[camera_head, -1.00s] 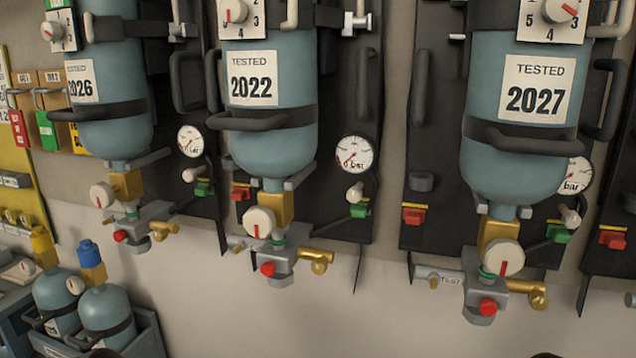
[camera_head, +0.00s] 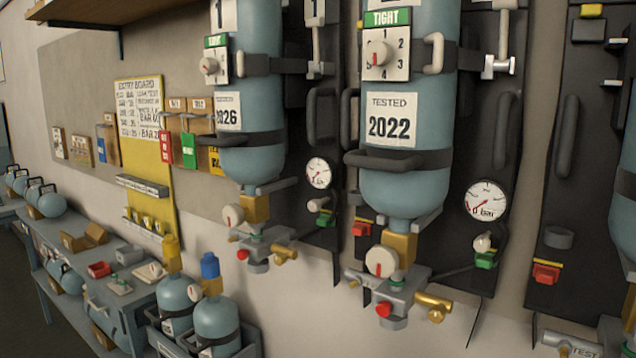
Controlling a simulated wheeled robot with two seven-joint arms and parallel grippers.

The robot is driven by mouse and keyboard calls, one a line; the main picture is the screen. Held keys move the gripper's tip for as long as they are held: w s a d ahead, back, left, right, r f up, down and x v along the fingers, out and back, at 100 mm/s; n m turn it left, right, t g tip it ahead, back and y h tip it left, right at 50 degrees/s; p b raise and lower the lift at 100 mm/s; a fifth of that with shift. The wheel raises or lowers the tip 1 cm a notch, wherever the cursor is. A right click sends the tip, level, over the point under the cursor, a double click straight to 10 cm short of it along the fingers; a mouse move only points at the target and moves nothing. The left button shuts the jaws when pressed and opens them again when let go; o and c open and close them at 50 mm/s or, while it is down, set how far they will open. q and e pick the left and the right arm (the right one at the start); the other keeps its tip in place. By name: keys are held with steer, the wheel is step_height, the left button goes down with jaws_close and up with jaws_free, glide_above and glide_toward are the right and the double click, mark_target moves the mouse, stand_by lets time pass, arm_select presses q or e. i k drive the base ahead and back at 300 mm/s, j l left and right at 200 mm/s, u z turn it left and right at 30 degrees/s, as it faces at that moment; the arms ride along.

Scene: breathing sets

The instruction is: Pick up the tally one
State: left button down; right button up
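Several coloured tags hang on small brown boards on the wall at the left: a red tag (camera_head: 165,146), a green tag (camera_head: 188,150), a yellow tag (camera_head: 214,159) and a blue tag (camera_head: 101,150). Their markings are too small to read, so I cannot tell which, if any, is tally one. A yellow entry board (camera_head: 147,190) with a written white sheet (camera_head: 143,107) hangs between the blue and red tags. Neither of my grippers is in view.
Breathing sets hang on black backplates, one marked 2026 (camera_head: 250,150) and one marked 2022 (camera_head: 405,185). A grey bench (camera_head: 52,262) with small items runs along the left wall. Two small cylinders, yellow-topped (camera_head: 175,300) and blue-topped (camera_head: 217,322), stand below.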

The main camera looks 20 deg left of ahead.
mark_target(126, 209)
steer(key=u, duration=1.65)
steer(key=i+j+z, duration=0.1)
steer(key=j, duration=0.25)
steer(key=i+j+z, duration=0.15)
steer(key=j, duration=0.25)
steer(key=i+j+z, duration=0.1)
steer(key=i+j, duration=0.15)
steer(key=j, duration=0.15)
steer(key=i+j+z, duration=0.1)
steer(key=j, duration=0.35)
steer(key=i+j+z, duration=0.15)
steer(key=j, duration=0.25)
steer(key=i+j+z, duration=0.1)
steer(key=j, duration=0.35)
